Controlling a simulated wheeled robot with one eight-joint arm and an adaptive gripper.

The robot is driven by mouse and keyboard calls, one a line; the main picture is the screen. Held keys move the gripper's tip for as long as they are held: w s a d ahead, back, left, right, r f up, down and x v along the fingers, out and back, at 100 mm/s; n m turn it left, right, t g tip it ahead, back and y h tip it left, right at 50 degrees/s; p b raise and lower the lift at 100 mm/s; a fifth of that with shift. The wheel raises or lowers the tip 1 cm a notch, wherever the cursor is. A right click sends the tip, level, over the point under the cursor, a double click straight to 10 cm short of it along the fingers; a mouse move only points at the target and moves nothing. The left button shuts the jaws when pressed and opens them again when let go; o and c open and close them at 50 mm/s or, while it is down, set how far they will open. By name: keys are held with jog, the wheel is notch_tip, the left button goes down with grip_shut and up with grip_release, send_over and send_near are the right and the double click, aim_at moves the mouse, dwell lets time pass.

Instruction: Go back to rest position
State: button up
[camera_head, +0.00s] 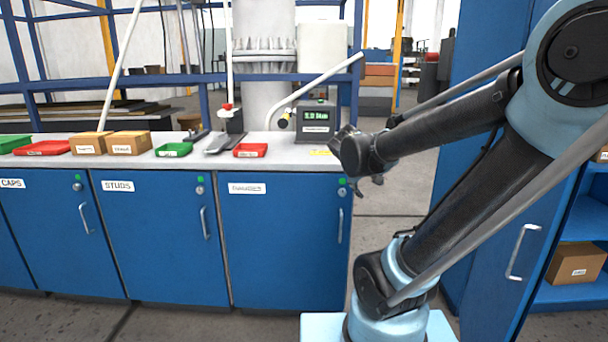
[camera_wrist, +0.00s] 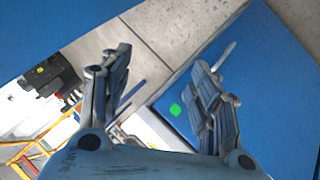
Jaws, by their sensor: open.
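My gripper (camera_head: 360,158) is at the end of my dark arm, near the right end of the workbench in the head view. It sits in front of the bench's right edge, partly hidden by my wrist. In the wrist view my gripper (camera_wrist: 162,68) has its two fingers spread well apart, with nothing between them. Grey floor and a blue cabinet front show beyond the fingers. No valve is held.
The blue workbench (camera_head: 285,240) carries cardboard boxes (camera_head: 128,143), red and green trays (camera_head: 250,150), and a dark device with a green display (camera_head: 316,122). A blue cabinet (camera_head: 500,240) stands at the right. Open floor (camera_head: 390,215) lies between bench and cabinet.

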jog(key=s+f+m+g+y, duration=0.1)
jog(key=s+f, duration=0.2)
jog(key=s, duration=0.3)
jog(key=s+a+f+m+g+y, duration=0.1)
jog(key=s+f+g+y, duration=0.1)
jog(key=s+f, duration=0.2)
jog(key=s+f+m+g+y, duration=0.1)
jog(key=s+f, duration=0.3)
jog(key=s, duration=0.6)
jog(key=shift+s+a+f+g+y, duration=0.15)
jog(key=shift+a+g+y, duration=0.2)
jog(key=shift+g+y, duration=0.3)
